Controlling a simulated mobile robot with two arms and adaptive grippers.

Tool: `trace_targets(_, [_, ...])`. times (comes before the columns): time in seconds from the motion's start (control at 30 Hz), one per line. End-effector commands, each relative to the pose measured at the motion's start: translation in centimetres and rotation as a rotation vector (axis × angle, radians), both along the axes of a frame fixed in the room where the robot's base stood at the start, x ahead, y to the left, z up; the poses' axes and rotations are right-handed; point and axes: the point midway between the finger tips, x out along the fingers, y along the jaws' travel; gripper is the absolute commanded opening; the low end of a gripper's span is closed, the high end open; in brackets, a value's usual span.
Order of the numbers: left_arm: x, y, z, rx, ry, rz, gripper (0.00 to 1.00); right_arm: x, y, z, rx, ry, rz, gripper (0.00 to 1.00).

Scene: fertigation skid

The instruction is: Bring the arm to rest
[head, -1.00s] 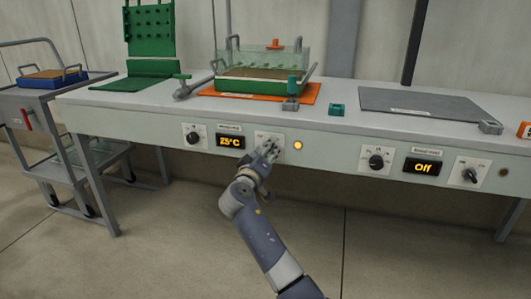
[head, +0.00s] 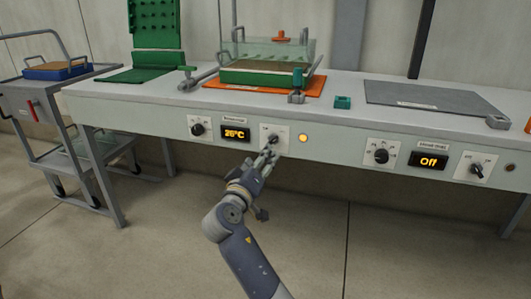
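One arm of mine, which I take to be my right, rises from the bottom middle of the head view. Its gripper (head: 267,156) is just below a rotary switch (head: 272,139) on the bench's front panel. The switch's knob shows above the fingertips, and the gripper seems clear of it. The fingers look close together and small, so I cannot tell whether they are open or shut. I see nothing held. My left gripper is not in view.
The bench (head: 340,129) spans the view, with an amber lamp (head: 303,138) and a display (head: 235,134) reading 26°C beside the switch. A cart (head: 38,105) stands at left. The floor before the bench is clear.

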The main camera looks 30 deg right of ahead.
Motion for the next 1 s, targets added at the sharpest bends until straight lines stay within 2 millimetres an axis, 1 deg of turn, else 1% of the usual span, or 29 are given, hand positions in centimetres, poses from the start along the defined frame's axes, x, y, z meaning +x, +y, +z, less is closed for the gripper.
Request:
trace_targets(0.03, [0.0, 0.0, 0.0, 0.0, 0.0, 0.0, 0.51, -0.4, 0.6, -0.1, 0.001, 0.001, 0.001, 0.55])
trace_targets(0.1, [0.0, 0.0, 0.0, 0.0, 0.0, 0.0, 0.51, -0.9, 1.1, 0.0, 0.001, 0.0, 0.001, 0.55])
trace_targets(0.2, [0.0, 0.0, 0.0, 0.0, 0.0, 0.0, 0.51, -1.2, 1.4, 0.0, 0.0, 0.0, 0.0, 0.55])
trace_targets(0.77, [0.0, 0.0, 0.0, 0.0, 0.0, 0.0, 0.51, -1.2, 1.6, 0.0, -0.001, -0.001, 0.007, 0.55])
trace_targets(0.87, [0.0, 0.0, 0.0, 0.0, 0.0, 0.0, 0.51, -0.8, 2.5, -0.4, -0.002, -0.009, 0.067, 0.55])
trace_targets(0.97, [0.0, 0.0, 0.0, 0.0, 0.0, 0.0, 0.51, 0.0, 5.0, -0.9, -0.001, -0.036, 0.21, 0.55])
trace_targets(1.0, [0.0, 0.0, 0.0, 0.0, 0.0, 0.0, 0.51, 0.2, 6.4, -1.0, 0.002, -0.057, 0.286, 0.55])
